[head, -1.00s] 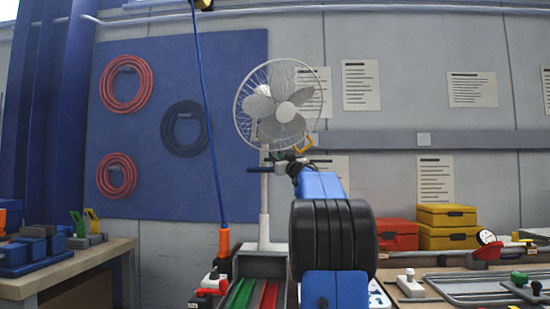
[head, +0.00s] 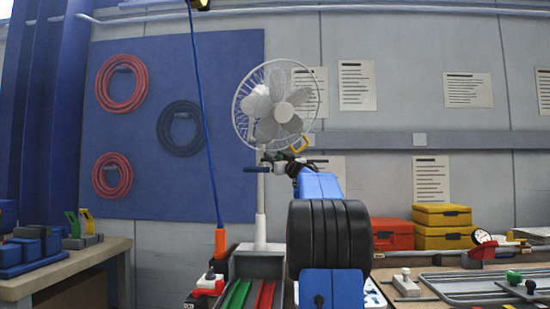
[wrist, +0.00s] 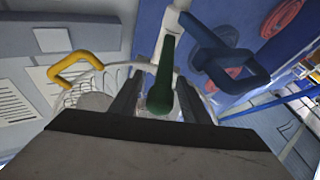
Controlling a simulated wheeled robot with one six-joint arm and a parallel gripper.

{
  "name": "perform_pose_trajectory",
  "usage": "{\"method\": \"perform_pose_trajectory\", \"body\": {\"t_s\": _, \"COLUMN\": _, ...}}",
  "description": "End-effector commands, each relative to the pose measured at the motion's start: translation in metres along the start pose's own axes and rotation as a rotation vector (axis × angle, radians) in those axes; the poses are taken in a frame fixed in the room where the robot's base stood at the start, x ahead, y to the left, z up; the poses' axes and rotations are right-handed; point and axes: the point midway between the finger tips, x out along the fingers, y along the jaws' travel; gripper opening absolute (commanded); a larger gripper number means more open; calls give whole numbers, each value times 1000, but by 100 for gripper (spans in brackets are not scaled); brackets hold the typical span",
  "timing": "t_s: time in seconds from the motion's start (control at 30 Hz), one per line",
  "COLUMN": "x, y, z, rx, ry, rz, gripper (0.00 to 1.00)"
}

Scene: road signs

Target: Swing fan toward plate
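The white fan (head: 275,103) stands on a pole, its caged head facing right of the camera. A yellow loop handle (head: 301,143) and a blue handle (head: 254,169) sit below the cage. In the wrist view, a green handle (wrist: 160,92) lies between the fingers of my gripper (wrist: 155,92), with apparent gaps beside it; contact is unclear. The yellow loop (wrist: 73,69) is left and the blue handle (wrist: 230,58) right. In the head view my arm partly hides the gripper (head: 285,162). A small pale square plate (head: 420,139) is on the wall rail, right of the fan.
A bench with yellow boxes (head: 443,227), a red box (head: 392,234) and a gauge (head: 482,242) stands right. A blue cable with an orange end (head: 220,241) hangs left of the pole. A wooden bench (head: 70,271) is far left.

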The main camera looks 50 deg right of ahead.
Motion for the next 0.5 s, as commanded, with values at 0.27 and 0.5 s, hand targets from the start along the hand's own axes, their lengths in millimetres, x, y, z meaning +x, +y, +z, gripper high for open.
{"method": "perform_pose_trajectory", "body": {"t_s": 0.27, "x": -10, "y": 0, "z": 0, "rx": 0, "ry": 0, "rz": 0, "gripper": 42}}
{"method": "perform_pose_trajectory", "body": {"t_s": 0.5, "x": -51, "y": 1, "z": -1, "rx": -1, "ry": -1, "rz": 2, "gripper": 42}}
